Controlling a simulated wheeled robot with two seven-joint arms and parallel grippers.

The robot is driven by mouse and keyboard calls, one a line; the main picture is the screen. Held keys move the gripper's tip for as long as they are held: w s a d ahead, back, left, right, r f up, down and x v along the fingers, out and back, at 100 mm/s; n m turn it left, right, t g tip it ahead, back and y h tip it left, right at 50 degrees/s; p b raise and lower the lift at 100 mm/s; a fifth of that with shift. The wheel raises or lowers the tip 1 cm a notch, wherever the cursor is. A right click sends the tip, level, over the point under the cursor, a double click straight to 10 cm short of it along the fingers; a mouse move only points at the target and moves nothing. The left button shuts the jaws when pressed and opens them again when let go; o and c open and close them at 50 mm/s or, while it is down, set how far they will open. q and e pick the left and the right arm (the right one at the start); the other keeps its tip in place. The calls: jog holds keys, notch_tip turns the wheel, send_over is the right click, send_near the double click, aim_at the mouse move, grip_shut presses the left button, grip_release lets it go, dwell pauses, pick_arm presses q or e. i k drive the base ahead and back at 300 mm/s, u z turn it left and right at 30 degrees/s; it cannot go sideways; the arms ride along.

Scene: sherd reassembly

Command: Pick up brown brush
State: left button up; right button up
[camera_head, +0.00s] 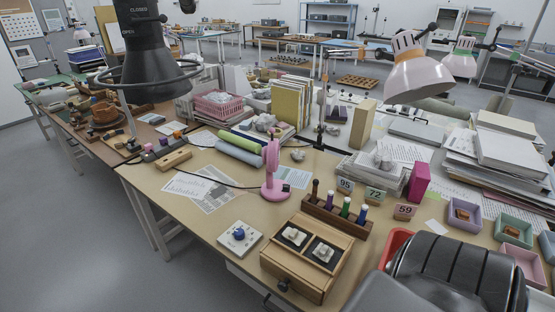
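A wooden rack (334,220) stands on the near table, right of centre, and holds several upright slim handled tools in a row. The leftmost is a dark brown one, which looks like the brown brush (314,192). Beside it stand a purple-topped one (330,199), a green one (345,207) and a blue one (362,213). Their lower ends are hidden in the rack. Neither of my grippers shows in the head view, and nothing touches the brown brush.
A wooden box (290,276) with pale pieces on dark pads sits in front of the rack. A pink stand (273,180) is behind it to the left. Numbered cards (375,194) and a magenta box (418,182) lie behind. A large black ribbed shape (450,272) covers the lower right.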

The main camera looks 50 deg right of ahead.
aim_at(316, 182)
jog(key=i, duration=0.6)
jog(key=z, duration=2.1)
